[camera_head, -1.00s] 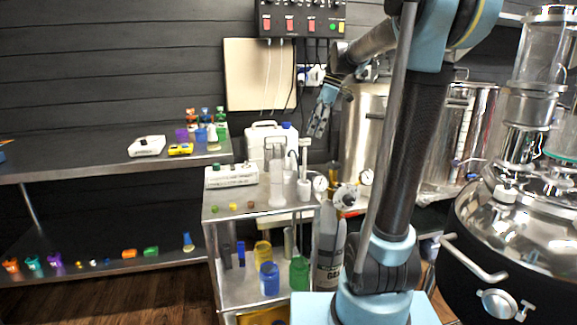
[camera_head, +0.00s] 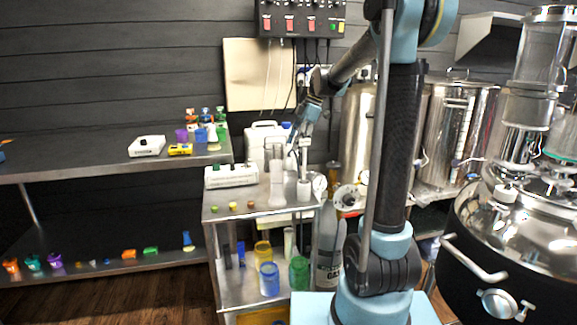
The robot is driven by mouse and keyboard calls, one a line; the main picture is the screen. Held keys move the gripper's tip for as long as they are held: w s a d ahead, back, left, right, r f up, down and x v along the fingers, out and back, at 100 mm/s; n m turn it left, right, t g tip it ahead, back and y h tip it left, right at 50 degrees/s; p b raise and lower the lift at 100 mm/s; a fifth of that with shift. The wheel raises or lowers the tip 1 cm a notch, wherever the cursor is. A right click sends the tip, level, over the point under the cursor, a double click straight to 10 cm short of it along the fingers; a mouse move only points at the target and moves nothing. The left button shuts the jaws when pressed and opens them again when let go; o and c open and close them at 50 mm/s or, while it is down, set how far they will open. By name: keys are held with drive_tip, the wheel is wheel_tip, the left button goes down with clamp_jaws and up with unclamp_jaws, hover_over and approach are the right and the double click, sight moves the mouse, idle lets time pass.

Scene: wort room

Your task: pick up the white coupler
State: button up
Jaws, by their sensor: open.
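No part is plainly identifiable as the white coupler at this size. A small white round part with a dark centre (camera_head: 346,198) sits just right of the steel cart, and a small white fitting (camera_head: 506,194) sits on the steel kettle lid at the right; I cannot tell whether either is the coupler. My gripper (camera_head: 303,143) is open and points down above the right part of the cart top, near a clear cylinder (camera_head: 277,180) and a white upright piece (camera_head: 304,188). The view is too small to show its fingertips clearly or any contact.
The steel cart (camera_head: 238,218) holds a white instrument (camera_head: 231,176), small coloured caps and a white jug (camera_head: 262,138). Coloured jars stand on its lower shelf. A grey gas cylinder (camera_head: 328,245) stands beside it. The steel bench (camera_head: 70,163) at left has much bare surface.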

sight(290, 156)
drive_tip(key=shift+x, duration=3.95)
drive_tip(key=shift+s, duration=0.15)
drive_tip(key=c, duration=1.1)
